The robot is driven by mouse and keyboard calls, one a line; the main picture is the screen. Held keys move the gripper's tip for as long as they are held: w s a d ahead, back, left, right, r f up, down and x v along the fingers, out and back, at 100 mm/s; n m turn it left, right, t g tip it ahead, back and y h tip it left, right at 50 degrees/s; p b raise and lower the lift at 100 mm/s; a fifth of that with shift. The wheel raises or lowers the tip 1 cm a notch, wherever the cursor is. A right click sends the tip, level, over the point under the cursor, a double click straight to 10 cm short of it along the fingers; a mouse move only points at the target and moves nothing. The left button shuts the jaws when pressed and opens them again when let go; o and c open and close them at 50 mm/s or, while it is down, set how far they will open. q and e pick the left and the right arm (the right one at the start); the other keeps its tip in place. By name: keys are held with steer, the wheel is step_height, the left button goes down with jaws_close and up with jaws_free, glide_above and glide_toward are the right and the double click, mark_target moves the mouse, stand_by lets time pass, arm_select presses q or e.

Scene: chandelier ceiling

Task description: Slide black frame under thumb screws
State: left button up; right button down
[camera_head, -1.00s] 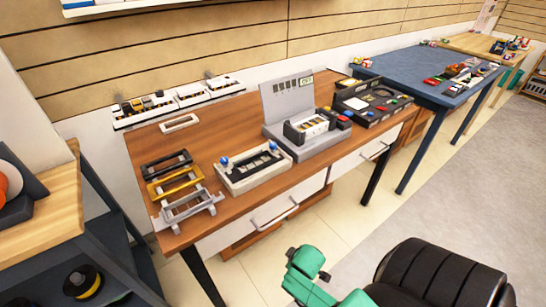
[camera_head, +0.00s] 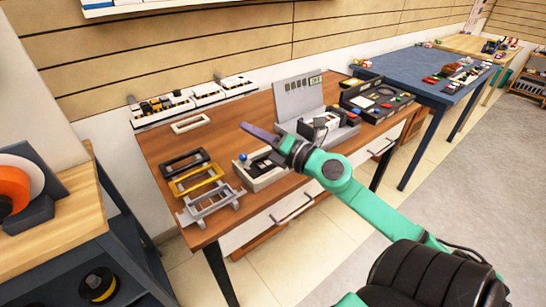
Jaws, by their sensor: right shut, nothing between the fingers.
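The black frame (camera_head: 185,163) lies at the left of the wooden table, behind the yellow frame (camera_head: 197,180) and the grey frame (camera_head: 211,203). The white fixture with blue thumb screws (camera_head: 262,179) sits right of the frames. One blue screw (camera_head: 244,157) shows at its left; my right arm hides the right part of the fixture. My right gripper (camera_head: 246,128) is shut and empty. It reaches over the table, above and behind the fixture in the picture, apart from the black frame. My left gripper is not in view.
A white frame (camera_head: 190,124) lies at the back. A grey stand with an upright panel (camera_head: 300,99) and a black console (camera_head: 378,102) stand to the right. White strips with small parts (camera_head: 193,101) line the wall. The tabletop between the white frame and my gripper is clear.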

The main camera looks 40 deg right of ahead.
steer(key=s+d+f+n+g+h, duration=0.2)
steer(key=d+f+n+g+h, duration=0.3)
steer(key=d+f+n+g, duration=0.5)
steer(key=shift+m+t, duration=0.4)
steer(key=shift+m, duration=0.3)
steer(key=x, duration=1)
steer(key=shift+w+d+f, duration=0.1)
